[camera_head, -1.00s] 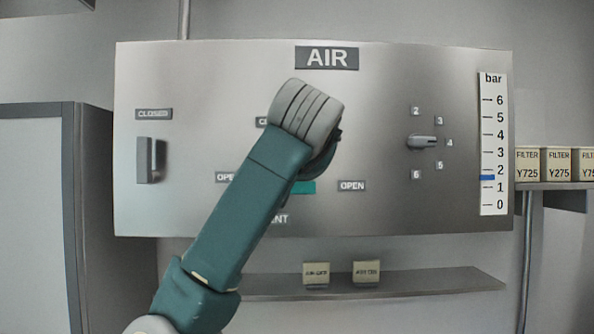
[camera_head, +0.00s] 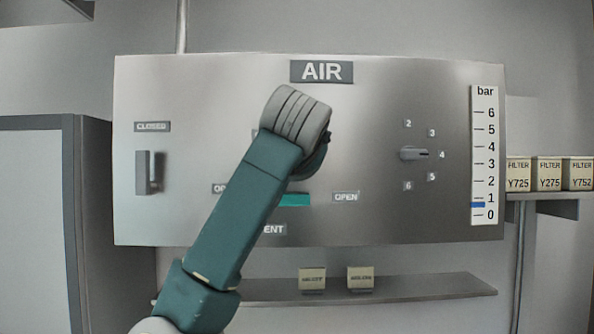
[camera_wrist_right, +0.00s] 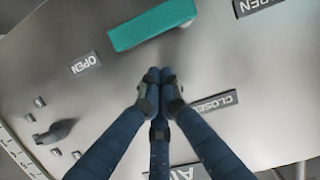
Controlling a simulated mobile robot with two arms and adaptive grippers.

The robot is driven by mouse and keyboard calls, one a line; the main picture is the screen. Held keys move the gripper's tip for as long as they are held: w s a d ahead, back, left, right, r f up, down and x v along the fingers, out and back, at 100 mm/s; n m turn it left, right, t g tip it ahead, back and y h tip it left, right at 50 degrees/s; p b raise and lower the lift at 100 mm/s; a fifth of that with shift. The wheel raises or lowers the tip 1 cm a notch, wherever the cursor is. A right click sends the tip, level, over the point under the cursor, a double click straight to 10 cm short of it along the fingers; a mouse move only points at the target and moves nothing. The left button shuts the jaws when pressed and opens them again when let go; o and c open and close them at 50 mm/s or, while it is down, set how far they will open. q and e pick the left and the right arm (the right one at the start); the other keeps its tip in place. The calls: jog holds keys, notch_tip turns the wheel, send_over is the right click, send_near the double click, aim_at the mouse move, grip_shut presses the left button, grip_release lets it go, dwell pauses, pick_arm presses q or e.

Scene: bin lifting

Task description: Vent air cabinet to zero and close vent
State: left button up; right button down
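The AIR panel (camera_head: 370,100) carries a bar gauge (camera_head: 484,150) whose blue marker (camera_head: 478,205) stands between 0 and 1. A teal vent handle (camera_head: 296,200) lies roughly level, one end toward the right OPEN label (camera_head: 345,197); my arm hides part of it in the head view. The handle (camera_wrist_right: 150,25) also shows in the right wrist view, where the panel appears upside down. My right gripper (camera_wrist_right: 160,76) has its fingertips together, empty, near the handle and the CLOSED label (camera_wrist_right: 214,102). It is hidden behind my wrist in the head view. My left gripper is out of view.
A grey knob (camera_head: 415,154) points toward 4 on the panel's right side. A lever (camera_head: 148,173) sits under the left CLOSED label. Small boxes stand on a shelf (camera_head: 400,288) below, and filter boxes (camera_head: 549,174) stand at the right. A grey cabinet (camera_head: 35,230) is at left.

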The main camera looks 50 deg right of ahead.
pick_arm(q)
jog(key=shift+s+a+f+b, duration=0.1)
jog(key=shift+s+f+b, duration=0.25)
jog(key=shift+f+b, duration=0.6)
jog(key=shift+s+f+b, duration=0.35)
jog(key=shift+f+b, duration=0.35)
jog(key=shift+b, duration=0.45)
pick_arm(e)
jog(key=r+v, duration=0.1)
jog(key=v, duration=0.9)
jog(key=shift+s+r, duration=0.15)
jog(key=shift+s, duration=0.1)
